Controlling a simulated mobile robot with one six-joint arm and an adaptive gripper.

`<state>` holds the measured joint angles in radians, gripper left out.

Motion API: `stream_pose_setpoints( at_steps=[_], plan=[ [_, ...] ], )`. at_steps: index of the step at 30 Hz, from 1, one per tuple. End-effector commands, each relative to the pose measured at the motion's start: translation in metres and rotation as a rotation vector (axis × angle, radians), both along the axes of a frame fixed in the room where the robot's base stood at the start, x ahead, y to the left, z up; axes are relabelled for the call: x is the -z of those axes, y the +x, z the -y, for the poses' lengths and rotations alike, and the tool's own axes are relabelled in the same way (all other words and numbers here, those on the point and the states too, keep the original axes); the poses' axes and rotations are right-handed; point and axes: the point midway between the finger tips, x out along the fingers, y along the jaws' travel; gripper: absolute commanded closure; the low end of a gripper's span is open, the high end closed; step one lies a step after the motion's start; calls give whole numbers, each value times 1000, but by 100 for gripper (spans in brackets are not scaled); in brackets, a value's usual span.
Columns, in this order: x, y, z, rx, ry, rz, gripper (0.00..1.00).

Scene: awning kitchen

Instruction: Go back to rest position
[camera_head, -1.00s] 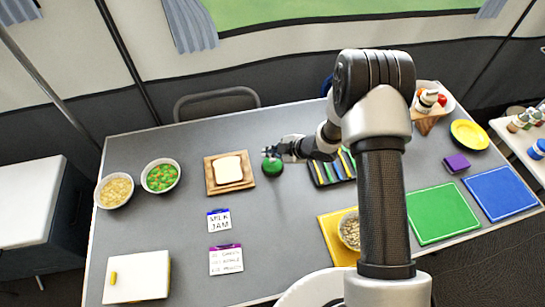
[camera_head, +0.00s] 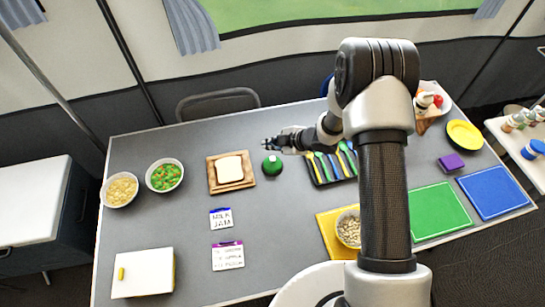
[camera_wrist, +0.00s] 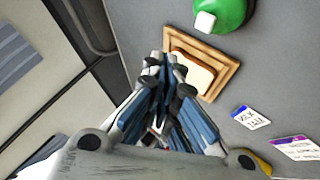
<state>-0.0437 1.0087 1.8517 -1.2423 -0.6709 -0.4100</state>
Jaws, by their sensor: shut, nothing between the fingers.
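My gripper (camera_head: 268,144) is shut and empty. In the head view it is above the table, just behind a round green object (camera_head: 272,166) and left of the cutlery tray (camera_head: 330,168). In the wrist view my gripper's fingers (camera_wrist: 158,62) are together, with the green object (camera_wrist: 222,14) and its white top apart from them at the upper right. The arm covers part of the table's right half.
Bread lies on a wooden board (camera_head: 213,187), with two bowls (camera_head: 164,176) (camera_head: 121,190) to its left. Two labels (camera_head: 221,219) (camera_head: 228,256) and a white box (camera_head: 143,273) are in front. Green (camera_head: 440,212) and blue (camera_head: 495,192) mats lie right.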

Motion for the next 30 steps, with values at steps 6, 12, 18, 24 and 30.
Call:
stream_pose_setpoints(
  at_steps=[6, 12, 18, 24, 30],
  plan=[
    [0, 0, 0, 0, 0, 0, 100],
    [0, 0, 0, 0, 0, 0, 100],
    [-5, 3, 2, 13, -5, 5, 100],
    [-72, 34, 40, 208, -80, 41, 100],
    [-179, 36, 109, 569, -147, 46, 100]
  ],
)
